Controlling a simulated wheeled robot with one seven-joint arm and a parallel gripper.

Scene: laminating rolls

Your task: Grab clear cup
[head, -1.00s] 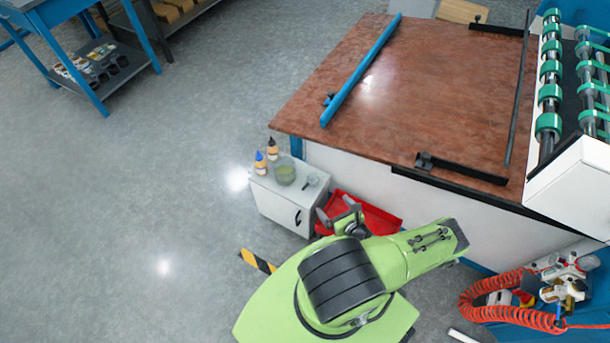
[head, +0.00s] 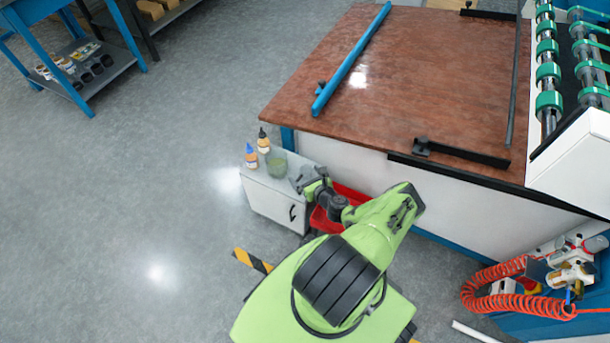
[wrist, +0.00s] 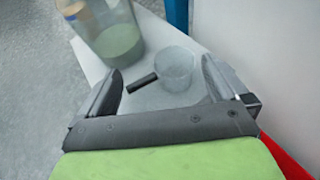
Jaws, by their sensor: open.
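A small clear cup (wrist: 175,68) stands on the white cabinet top in the wrist view, with a short dark handle-like piece (wrist: 142,83) beside it; I cannot tell if they are joined. My gripper (wrist: 161,67) is open, and the cup appears between its fingers, nearer the right one, with no visible contact. In the head view my gripper (head: 305,180) is over the right part of the cabinet top and hides most of the small cup. A larger clear container with green contents (head: 276,163) stands to its left, also in the wrist view (wrist: 118,38).
Two bottles, one blue-capped (head: 250,156) and one dark-capped (head: 263,141), stand by the larger container on the white cabinet (head: 268,201). A red tray (head: 325,220) lies right of it. The brown-topped table (head: 420,90) rises behind.

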